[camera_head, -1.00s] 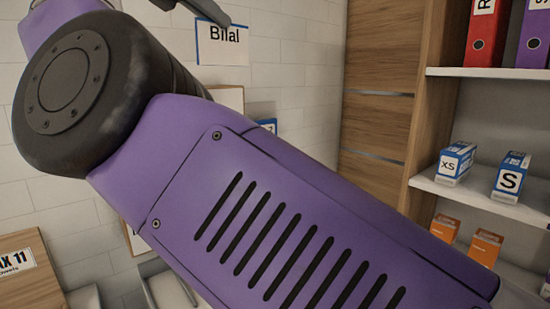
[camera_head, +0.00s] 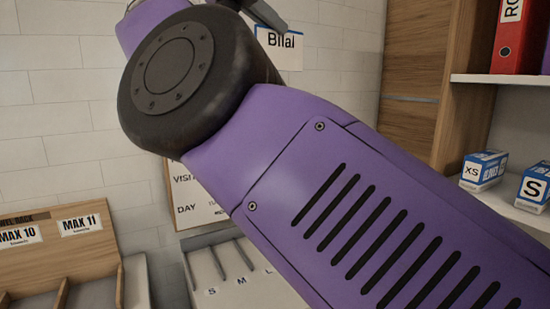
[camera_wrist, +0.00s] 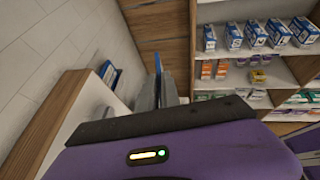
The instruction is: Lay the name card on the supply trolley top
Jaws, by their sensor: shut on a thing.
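The name card (camera_head: 279,50) is white with a blue edge and reads "Bilal". It hangs from my gripper (camera_head: 264,17) at the top of the head view, in front of the tiled wall. In the wrist view the card shows nearly edge-on as a thin blue strip (camera_wrist: 158,63) between the grey fingers of my gripper (camera_wrist: 158,90), which are shut on it. My purple arm hides much of the head view's middle. I cannot make out the supply trolley top in either view.
A wooden rack (camera_head: 60,262) labelled MAX 10 and MAX 11 is at the lower left. A grey divided holder (camera_head: 240,270) marked S, M, L stands beside it, below a wall board (camera_head: 186,196). Shelves (camera_head: 500,79) with binders and boxes are at the right.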

